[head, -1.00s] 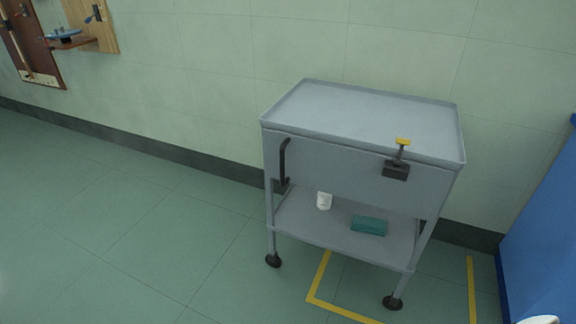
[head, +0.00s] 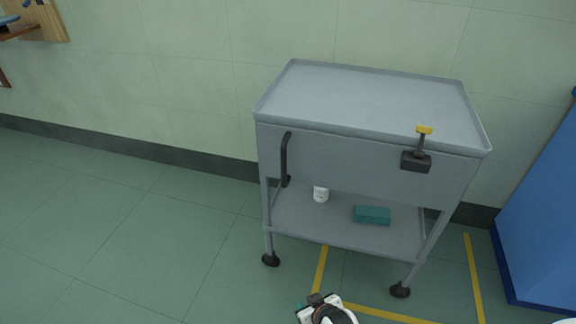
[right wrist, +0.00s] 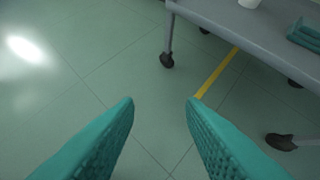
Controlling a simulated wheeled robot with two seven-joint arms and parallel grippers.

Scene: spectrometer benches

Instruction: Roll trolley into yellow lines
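The grey trolley (head: 370,105) stands near the wall in the head view, with a black vertical handle (head: 285,158) on its front left and a black box with a yellow-topped lever (head: 416,160) on its front right. Yellow lines (head: 320,268) on the floor run under and in front of it; its left front wheel (head: 270,260) is left of the left line. My right gripper (right wrist: 160,105) is open and empty, its teal fingers apart above the floor, below and in front of the trolley. Only part of that arm (head: 328,312) shows in the head view. My left gripper is not in view.
A white cup (head: 321,194) and a teal box (head: 372,215) sit on the trolley's lower shelf. A blue cabinet (head: 545,210) stands at the right. The floor left of the trolley is clear. A wooden wall board (head: 45,22) hangs at the upper left.

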